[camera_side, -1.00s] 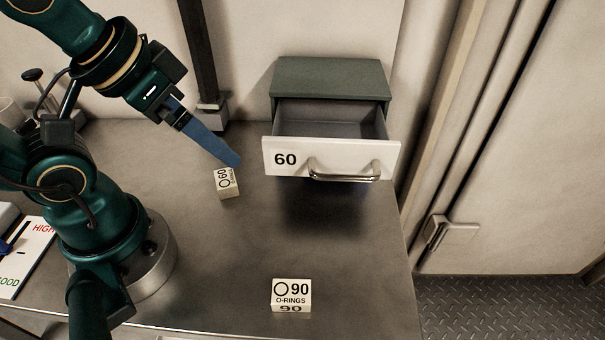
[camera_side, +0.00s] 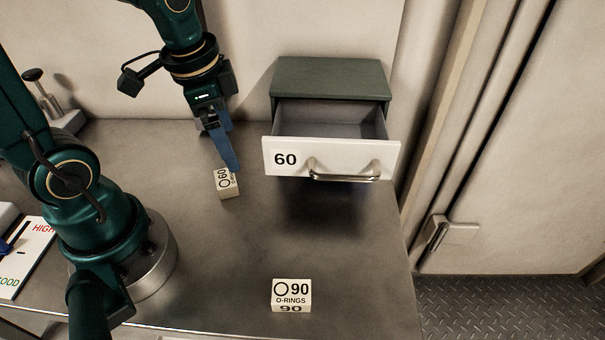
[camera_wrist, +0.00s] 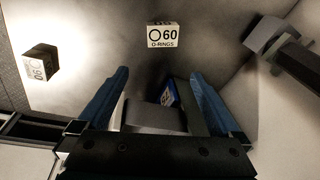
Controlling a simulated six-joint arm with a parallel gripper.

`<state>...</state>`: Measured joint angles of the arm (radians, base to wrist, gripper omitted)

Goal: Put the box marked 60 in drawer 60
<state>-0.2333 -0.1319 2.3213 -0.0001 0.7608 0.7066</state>
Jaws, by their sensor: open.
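The box marked 60 (camera_side: 227,186) is a small white box on the metal table, left of the drawer. It also shows in the wrist view (camera_wrist: 162,36), ahead of the fingers and apart from them there. My gripper (camera_side: 232,168) has blue fingers and points down at the far side of the box, close above it. In the wrist view my gripper (camera_wrist: 158,85) is open, with nothing gripped between its fingers. Drawer 60 (camera_side: 330,158) has a white front with a metal handle and is pulled open, its inside empty where visible.
A box marked 90 (camera_side: 291,296) stands near the table's front edge; it also shows in the wrist view (camera_wrist: 40,64). A sign (camera_side: 24,256) lies at the left. The middle of the table is clear.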

